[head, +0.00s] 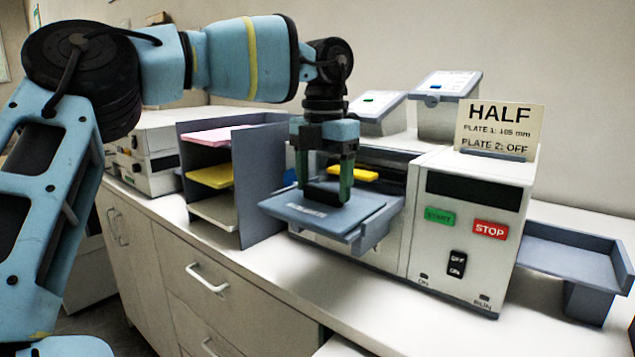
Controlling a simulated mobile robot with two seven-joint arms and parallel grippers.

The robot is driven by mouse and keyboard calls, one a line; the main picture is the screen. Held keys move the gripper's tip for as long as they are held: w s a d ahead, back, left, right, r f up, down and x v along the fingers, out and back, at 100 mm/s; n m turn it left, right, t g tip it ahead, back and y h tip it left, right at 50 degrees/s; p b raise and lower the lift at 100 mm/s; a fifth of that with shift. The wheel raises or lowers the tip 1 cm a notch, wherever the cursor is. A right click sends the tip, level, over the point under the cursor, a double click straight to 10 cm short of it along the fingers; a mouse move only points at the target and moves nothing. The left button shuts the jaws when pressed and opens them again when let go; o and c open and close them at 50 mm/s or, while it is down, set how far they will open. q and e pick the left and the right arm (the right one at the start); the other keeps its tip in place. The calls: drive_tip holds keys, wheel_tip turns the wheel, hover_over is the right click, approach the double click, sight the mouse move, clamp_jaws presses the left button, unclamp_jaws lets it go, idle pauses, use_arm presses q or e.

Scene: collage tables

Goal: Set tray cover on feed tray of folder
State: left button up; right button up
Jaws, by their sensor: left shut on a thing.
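The folder (465,212) is a pale machine with START, STOP and rocker switches on its front panel. Its blue-grey feed tray (373,236) juts out at its left side. The tray cover (318,212) is a flat blue-grey plate with a dark grip block on top. It is over the feed tray; I cannot tell whether it rests fully on it. My left gripper (327,192) points down from above, its green fingers shut on the cover's dark grip. The gripper partly hides the tray and a yellow piece behind it. My right gripper is not in view.
A grey shelf rack (260,175) with pink, yellow and pale sheets stands just left of the tray. A HALF sign (498,130) stands on the folder. A blue-grey output tray (575,255) extends right. The counter (400,322) in front is clear.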

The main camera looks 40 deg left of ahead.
use_arm(q)
drive_tip(key=shift+w, duration=0.15)
drive_tip(key=o, duration=1.1)
wheel_tip(320, 180, up, 6)
drive_tip(key=shift+r, duration=0.15)
drive_tip(key=shift+r+p, duration=0.3)
drive_tip(key=shift+r, duration=0.45)
